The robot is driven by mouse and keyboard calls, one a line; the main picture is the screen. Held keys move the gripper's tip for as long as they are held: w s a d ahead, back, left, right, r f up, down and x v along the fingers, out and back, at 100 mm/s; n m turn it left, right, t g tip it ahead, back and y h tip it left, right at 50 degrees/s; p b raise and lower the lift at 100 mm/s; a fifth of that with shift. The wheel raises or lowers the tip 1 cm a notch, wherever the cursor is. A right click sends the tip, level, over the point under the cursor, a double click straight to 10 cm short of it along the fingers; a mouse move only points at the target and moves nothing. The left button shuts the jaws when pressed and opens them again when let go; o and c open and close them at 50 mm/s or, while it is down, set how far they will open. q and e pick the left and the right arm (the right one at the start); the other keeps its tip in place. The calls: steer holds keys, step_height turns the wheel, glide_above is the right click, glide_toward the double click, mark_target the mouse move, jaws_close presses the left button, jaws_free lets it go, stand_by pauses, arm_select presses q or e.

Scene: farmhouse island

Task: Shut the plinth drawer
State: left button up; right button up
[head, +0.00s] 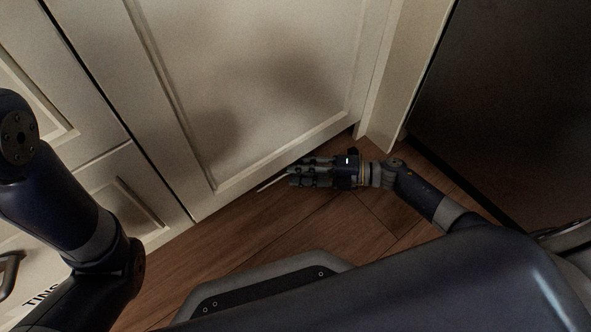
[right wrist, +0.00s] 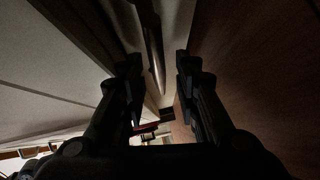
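The plinth drawer is mostly hidden under the cabinet door's lower edge. A thin pale strip (head: 273,184) beside my gripper's fingertips may be part of its front; I cannot tell how far out it stands. My right gripper (head: 292,174) is low over the floor at the cabinet's foot, fingers pointing left along the base. In the right wrist view its two fingers (right wrist: 157,80) are apart, with a slim bar (right wrist: 154,45) showing in the gap beyond the tips. I cannot tell whether they touch anything. My left arm comes in from the left; its gripper is out of view.
A cream panelled cabinet door (head: 265,80) rises just behind my right gripper. A dark appliance panel (head: 500,110) stands to the right. Wooden floor (head: 225,240) is bare in front of the cabinet. Smaller cream drawer fronts (head: 125,190) are at the left.

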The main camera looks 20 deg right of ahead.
steer(key=v, duration=1)
steer(key=shift+s+d, duration=0.2)
steer(key=shift+d, duration=0.1)
